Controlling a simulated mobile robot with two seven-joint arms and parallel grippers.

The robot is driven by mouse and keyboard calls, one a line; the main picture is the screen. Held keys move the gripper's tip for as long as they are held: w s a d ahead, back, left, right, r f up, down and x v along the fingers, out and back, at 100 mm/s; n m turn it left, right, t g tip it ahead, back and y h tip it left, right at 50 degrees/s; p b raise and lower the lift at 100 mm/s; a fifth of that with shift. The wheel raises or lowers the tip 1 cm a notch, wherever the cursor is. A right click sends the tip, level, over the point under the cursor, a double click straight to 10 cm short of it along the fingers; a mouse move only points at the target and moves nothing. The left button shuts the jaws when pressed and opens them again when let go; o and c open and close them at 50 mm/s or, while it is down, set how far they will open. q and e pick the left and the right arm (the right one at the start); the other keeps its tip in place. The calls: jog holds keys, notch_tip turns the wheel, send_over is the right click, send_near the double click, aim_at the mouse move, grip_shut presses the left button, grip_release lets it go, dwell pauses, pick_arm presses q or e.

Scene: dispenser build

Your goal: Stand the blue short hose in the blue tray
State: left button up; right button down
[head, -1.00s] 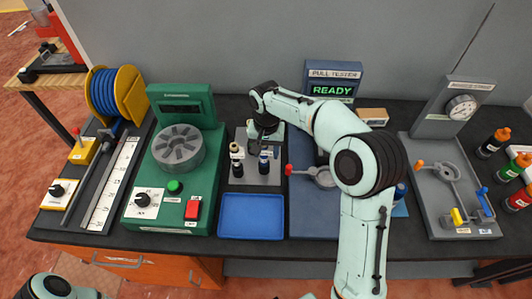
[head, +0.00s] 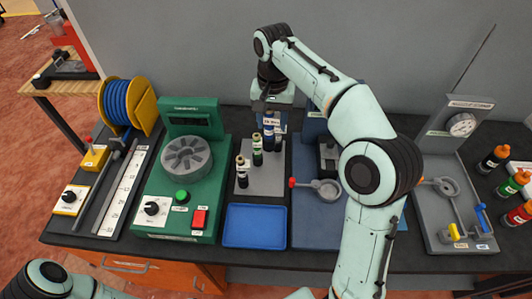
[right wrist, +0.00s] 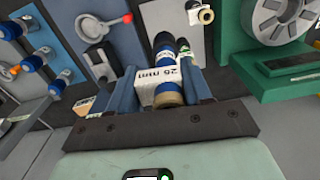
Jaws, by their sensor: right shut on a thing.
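My right gripper (head: 270,105) is above the back of the grey hose plate, shut on a dark hose with a blue band (head: 269,130). In the right wrist view this blue short hose (right wrist: 167,75) sits between the fingers (right wrist: 168,92), with a white "25 mm" label and a brass-coloured end. In the head view its lower end overlaps the hoses behind, so its height above the plate is hard to tell. The blue tray (head: 254,226) lies flat and empty in front of the plate. My left gripper is out of view.
A green-banded hose (head: 257,150) and a pale-ended hose (head: 242,168) stand on the grey plate (head: 270,180). The green machine (head: 176,215) is left of the tray. A blue tester base (head: 317,228) with a red-handled clamp is right of it.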

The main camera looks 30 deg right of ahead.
jog(key=s+a+n+b, duration=0.1)
jog(key=s+a+b, duration=0.1)
jog(key=s+a, duration=0.35)
jog(key=s+a+b, duration=0.2)
jog(key=a, duration=0.7)
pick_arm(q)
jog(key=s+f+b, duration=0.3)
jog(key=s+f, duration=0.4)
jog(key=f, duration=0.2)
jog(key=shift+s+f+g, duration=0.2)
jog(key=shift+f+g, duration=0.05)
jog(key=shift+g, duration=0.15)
pick_arm(e)
notch_tip(320, 180, down, 20)
jog(key=shift+a+r, duration=0.2)
jog(key=shift+r, duration=0.05)
jog(key=shift+f+b, duration=0.15)
jog(key=shift+b, duration=0.15)
jog(key=shift+c, duration=2.4)
grip_release()
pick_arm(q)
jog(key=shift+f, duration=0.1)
